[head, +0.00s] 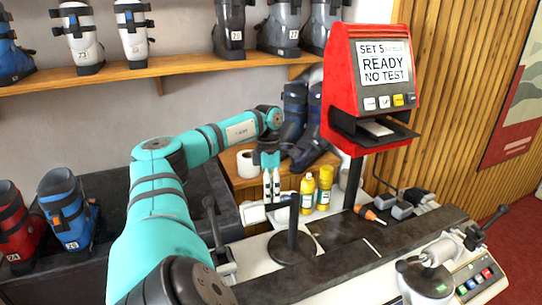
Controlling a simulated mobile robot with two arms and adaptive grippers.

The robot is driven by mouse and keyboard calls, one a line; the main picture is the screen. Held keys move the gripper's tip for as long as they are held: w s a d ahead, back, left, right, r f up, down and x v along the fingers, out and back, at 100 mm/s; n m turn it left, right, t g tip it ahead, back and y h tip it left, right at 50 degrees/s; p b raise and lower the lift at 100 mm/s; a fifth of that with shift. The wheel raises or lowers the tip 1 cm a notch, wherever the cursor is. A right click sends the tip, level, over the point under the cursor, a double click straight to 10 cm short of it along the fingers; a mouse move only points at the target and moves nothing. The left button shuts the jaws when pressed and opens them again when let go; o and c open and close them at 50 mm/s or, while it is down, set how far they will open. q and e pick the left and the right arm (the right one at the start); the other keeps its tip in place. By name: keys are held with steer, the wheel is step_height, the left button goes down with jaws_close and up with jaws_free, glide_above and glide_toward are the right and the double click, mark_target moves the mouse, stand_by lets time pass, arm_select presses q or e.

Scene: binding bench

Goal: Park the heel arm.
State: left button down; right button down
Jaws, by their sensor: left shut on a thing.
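My left gripper (271,199) points down near the middle of the head view, in front of the wooden bench with the bottles. Its fingers are close together, shut on a pale horizontal arm, which looks like the heel arm (254,212). This arm has a white block at its left end and runs right toward a dark upright post (292,210) on a round black base. The fingertips partly cover the grip. Whether the arm rests in a holder cannot be told. My right gripper is not in view.
A red tester (345,85) reads "READY, NO TEST". Yellow bottles (316,188) stand behind the post. An orange screwdriver (369,215) lies on the bench top. A black-knobbed lever (217,232) stands left, a white clamp unit (430,272) right. Ski boots line the shelf (180,68).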

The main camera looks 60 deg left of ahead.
arm_select(q)
steer(key=shift+a+r, duration=0.15)
steer(key=shift+r, duration=0.1)
steer(key=c, duration=1.3)
jaws_free()
steer(key=o, duration=0.4)
steer(key=shift+f, duration=0.2)
steer(key=r, duration=0.2)
steer(key=a+r, duration=0.1)
steer(key=r, duration=0.4)
steer(key=shift+w+a+r, duration=0.15)
steer(key=shift+w+r, duration=0.05)
steer(key=shift+w, duration=0.05)
